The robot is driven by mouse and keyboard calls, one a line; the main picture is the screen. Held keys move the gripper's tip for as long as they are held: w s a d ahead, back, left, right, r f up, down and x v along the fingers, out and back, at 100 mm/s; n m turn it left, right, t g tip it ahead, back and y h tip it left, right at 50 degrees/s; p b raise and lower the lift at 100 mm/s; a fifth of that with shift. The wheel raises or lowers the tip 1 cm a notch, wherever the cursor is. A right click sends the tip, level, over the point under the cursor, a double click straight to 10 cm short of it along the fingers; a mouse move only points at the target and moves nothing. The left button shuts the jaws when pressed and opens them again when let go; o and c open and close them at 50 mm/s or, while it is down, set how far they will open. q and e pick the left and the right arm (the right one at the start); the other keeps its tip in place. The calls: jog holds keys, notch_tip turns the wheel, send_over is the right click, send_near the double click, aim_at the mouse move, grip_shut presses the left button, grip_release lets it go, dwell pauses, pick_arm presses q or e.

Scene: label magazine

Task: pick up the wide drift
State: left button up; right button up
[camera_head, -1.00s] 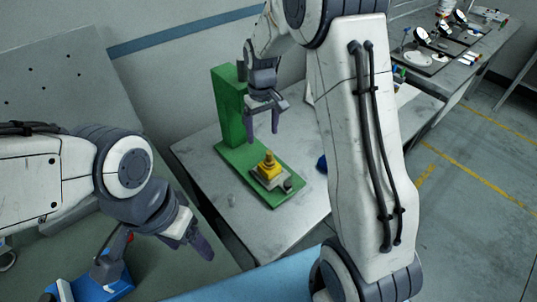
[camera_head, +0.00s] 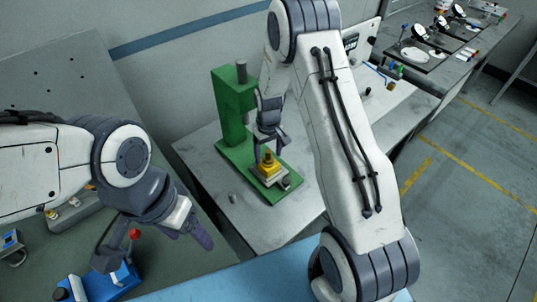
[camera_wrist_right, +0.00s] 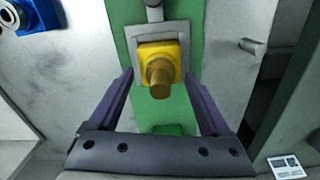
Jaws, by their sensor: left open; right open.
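A brass-coloured peg (camera_wrist_right: 160,80) stands in a yellow block (camera_wrist_right: 150,52) on the green press (camera_head: 228,105); I take it for the wide drift, but cannot be sure. In the head view the yellow block (camera_head: 267,170) sits on a grey plate on the press base. My right gripper (camera_head: 268,155) is open just above it. In the right wrist view its fingers (camera_wrist_right: 158,74) are on either side of the peg, with no clear contact. My left gripper (camera_head: 198,234) is open and empty, low at the left, away from the press.
A small grey cylinder (camera_head: 233,198) is on the pale table (camera_head: 258,235) left of the press; it also shows in the right wrist view (camera_wrist_right: 253,46). A blue fixture with a red knob (camera_head: 134,234) is below my left gripper. The press column stands close behind my right gripper.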

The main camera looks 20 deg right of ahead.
grip_shut()
jog(key=shift+r, duration=0.15)
